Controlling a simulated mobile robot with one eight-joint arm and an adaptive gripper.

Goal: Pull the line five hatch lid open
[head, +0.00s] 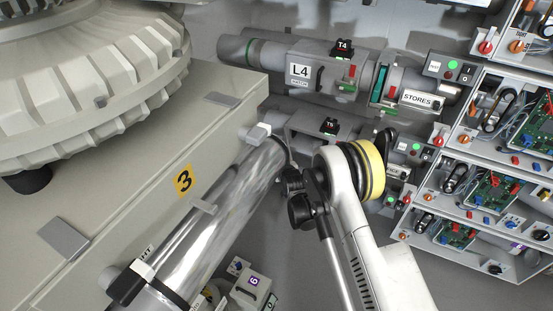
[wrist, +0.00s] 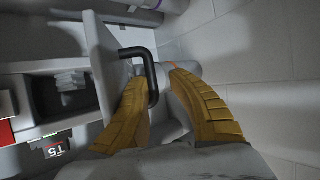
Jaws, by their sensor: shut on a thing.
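The line five hatch lid (wrist: 101,62) is a grey plate in the wrist view, standing out at an angle from its housing. Its black bar handle (wrist: 150,62) runs between my two yellow fingers. My gripper (wrist: 157,80) is shut on this handle. Beside the lid, a dark recess (wrist: 75,95) with a pale piece inside shows in the housing. The black T5 tag (wrist: 52,149) appears upside down at the lower left. In the head view, the T5 tag (head: 330,125) marks the line, but my arm hides the lid and gripper.
A shiny tube (head: 215,215) and a beige cabinet (head: 120,180) marked 3 stand left. Shelves of circuit boards (head: 492,190) stand right. Pale wall or floor panels (wrist: 250,50) fill the wrist view's right.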

